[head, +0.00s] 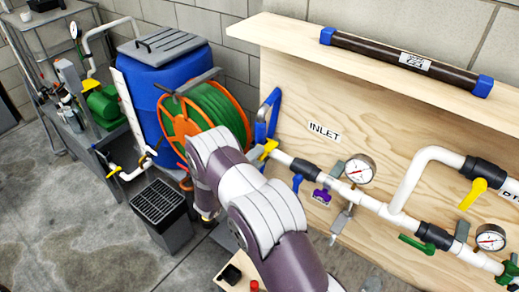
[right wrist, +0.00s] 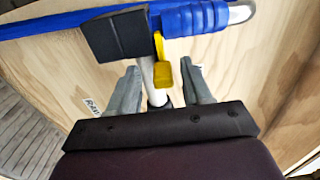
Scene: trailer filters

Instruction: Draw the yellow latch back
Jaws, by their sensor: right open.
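In the right wrist view, a small yellow lever-like piece (right wrist: 163,76), which looks like the latch, hangs below a black block (right wrist: 115,36) and a blue ribbed fitting (right wrist: 195,18). My right gripper (right wrist: 161,69) is open, its two grey fingers apart. The yellow piece and a white pipe (right wrist: 153,88) show between them; I cannot tell whether anything touches. In the head view, a yellow piece (head: 268,148) sits by a blue bracket (head: 268,115) at the pipe's left end; it may be the same latch. My left gripper is out of view.
A plywood panel (head: 400,120) carries white piping, gauges (head: 359,169) and several coloured valve handles. A filter tube (head: 405,62) lies on its top shelf. A hose reel (head: 205,112), blue barrel (head: 165,75) and black crate (head: 158,202) stand left. Floor is clear at lower left.

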